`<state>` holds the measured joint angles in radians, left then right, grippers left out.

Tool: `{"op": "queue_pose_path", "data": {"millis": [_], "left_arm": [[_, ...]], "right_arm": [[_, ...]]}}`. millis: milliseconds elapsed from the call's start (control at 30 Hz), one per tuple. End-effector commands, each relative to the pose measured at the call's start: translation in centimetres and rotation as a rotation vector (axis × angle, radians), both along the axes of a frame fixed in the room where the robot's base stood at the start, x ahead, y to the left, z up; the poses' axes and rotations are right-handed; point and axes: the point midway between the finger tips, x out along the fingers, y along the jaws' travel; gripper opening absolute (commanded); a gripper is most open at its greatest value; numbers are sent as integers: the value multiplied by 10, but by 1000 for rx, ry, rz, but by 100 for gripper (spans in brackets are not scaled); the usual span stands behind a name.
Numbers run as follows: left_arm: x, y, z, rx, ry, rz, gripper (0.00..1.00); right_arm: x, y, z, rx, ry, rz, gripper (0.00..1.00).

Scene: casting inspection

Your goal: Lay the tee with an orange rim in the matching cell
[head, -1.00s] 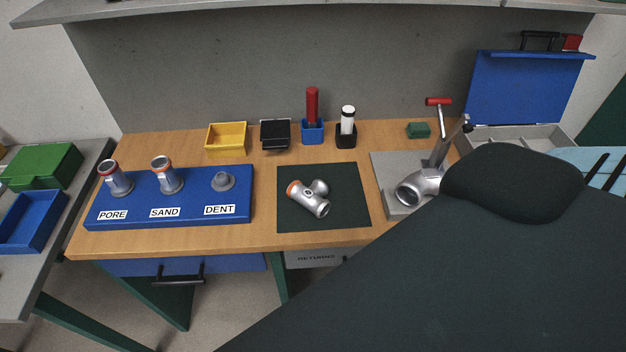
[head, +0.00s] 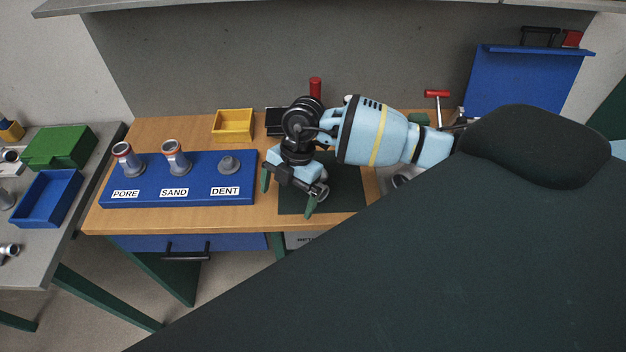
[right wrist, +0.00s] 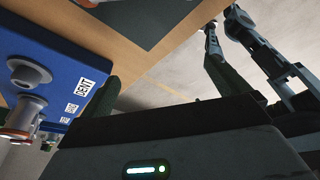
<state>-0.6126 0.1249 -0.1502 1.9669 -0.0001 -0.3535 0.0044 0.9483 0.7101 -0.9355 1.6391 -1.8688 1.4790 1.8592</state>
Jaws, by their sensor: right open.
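The tee lies on the dark green mat (head: 345,195), mostly hidden behind my right gripper. My left gripper is not seen.
A blue block (head: 240,195) labelled PORE, SAND and DENT holds grey fittings on the left. A yellow bin (head: 233,125) and a black box (head: 275,120) stand behind. A side table (head: 85,205) at far left carries a green box (head: 60,147) and a blue tray (head: 48,198).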

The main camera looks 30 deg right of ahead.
Motion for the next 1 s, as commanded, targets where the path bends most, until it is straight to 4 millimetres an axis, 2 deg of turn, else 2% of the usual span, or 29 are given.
{"op": "queue_pose_path", "data": {"millis": [33, 100, 233, 467, 700, 867, 1000], "left_arm": [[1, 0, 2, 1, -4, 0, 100], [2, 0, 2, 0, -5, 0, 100], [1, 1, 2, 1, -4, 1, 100], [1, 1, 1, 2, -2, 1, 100], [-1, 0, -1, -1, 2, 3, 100], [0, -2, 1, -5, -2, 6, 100], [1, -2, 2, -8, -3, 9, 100]], "right_arm": [[13, -23, 13, -93, -18, -44, 100], [22, -48, 23, -198, -31, -101, 100], [32, -75, 35, -304, -45, -171, 100], [33, -80, 34, -327, -44, -186, 100], [33, -80, 12, -325, -42, -185, 100], [34, -80, 9, -324, -45, -185, 100], [34, -83, -4, -323, -43, -184, 100]]}}
